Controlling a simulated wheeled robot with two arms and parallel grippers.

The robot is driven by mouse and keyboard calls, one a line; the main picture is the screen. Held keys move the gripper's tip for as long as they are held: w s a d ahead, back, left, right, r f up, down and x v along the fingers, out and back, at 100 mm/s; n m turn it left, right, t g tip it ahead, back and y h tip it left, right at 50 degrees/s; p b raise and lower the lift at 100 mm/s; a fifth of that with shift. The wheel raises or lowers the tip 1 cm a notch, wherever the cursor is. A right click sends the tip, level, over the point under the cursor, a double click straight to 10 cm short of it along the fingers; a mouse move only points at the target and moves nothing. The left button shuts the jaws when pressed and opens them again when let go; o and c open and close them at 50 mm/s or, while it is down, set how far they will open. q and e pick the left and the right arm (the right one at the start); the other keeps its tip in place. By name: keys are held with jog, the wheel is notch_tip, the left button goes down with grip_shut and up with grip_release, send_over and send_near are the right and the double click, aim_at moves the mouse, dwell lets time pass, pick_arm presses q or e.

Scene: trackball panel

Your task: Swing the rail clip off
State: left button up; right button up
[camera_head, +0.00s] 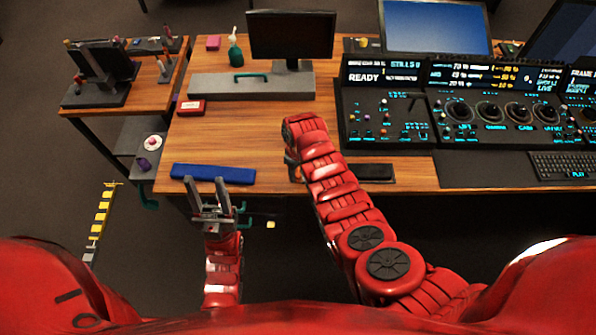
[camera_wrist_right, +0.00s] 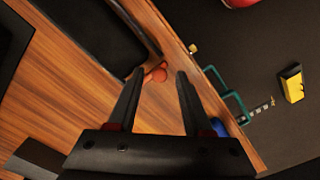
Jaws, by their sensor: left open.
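I cannot clearly pick out the rail clip. A small brass-coloured piece (camera_wrist_right: 193,48) sits at the table's front edge in the right wrist view; I cannot tell whether it is the clip. My right gripper (camera_wrist_right: 160,74) has its fingers apart, pointing at a small orange-red rounded object (camera_wrist_right: 157,75) beside a black pad. I see nothing clamped between the fingers. In the head view the right gripper is mostly hidden by its arm. My left gripper (camera_head: 204,181) is open and empty at the table's front edge, by a blue bar (camera_head: 212,174).
The wooden table (camera_head: 240,140) carries a control console (camera_head: 385,110) at right and a monitor (camera_head: 290,35) behind. A black pad (camera_head: 365,172) lies right of my right gripper. Teal handles (camera_wrist_right: 230,92) stick out below the front edge. The left middle of the table is clear.

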grip_shut()
dwell(1.2)
